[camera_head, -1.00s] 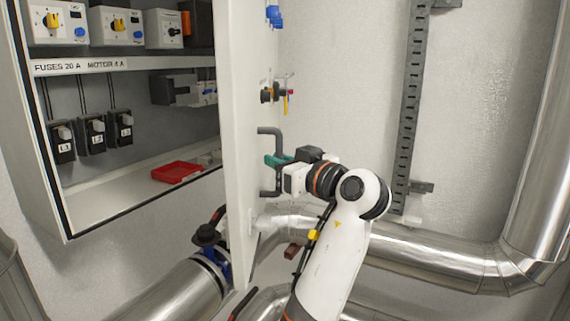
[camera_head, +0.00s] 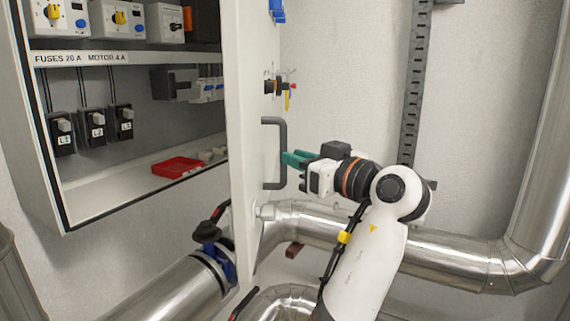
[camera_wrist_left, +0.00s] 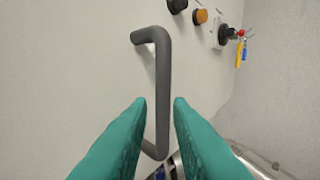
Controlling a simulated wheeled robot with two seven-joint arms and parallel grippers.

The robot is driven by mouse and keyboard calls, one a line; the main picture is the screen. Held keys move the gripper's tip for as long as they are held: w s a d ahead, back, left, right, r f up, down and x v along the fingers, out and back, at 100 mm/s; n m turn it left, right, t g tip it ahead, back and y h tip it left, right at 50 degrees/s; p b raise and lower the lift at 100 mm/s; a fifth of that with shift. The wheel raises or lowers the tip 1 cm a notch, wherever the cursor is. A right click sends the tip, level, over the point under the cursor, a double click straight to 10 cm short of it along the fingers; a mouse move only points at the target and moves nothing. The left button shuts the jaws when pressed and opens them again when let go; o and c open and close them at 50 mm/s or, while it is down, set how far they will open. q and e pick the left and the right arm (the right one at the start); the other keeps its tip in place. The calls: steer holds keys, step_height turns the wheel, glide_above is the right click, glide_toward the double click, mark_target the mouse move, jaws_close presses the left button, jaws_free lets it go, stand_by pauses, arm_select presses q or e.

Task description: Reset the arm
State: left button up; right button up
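My left arm rises from the bottom of the head view, and its gripper (camera_head: 290,158) with green fingers stands just right of the grey door handle (camera_head: 281,152). The handle is a U-shaped bar on the white cabinet door (camera_head: 250,110), which stands open. In the left wrist view the two fingers (camera_wrist_left: 160,104) are apart. The handle (camera_wrist_left: 163,75) shows ahead in the gap between them, and the fingers appear clear of it. My right gripper is not in view.
The open cabinet (camera_head: 110,190) at left holds fuses, switches and a red tray (camera_head: 177,167). Knobs and hanging keys (camera_head: 287,95) stick out of the door above the handle. Silver pipes (camera_head: 450,258) run below and at right.

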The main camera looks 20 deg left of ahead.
arm_select(q)
steer(key=shift+v, duration=1.25)
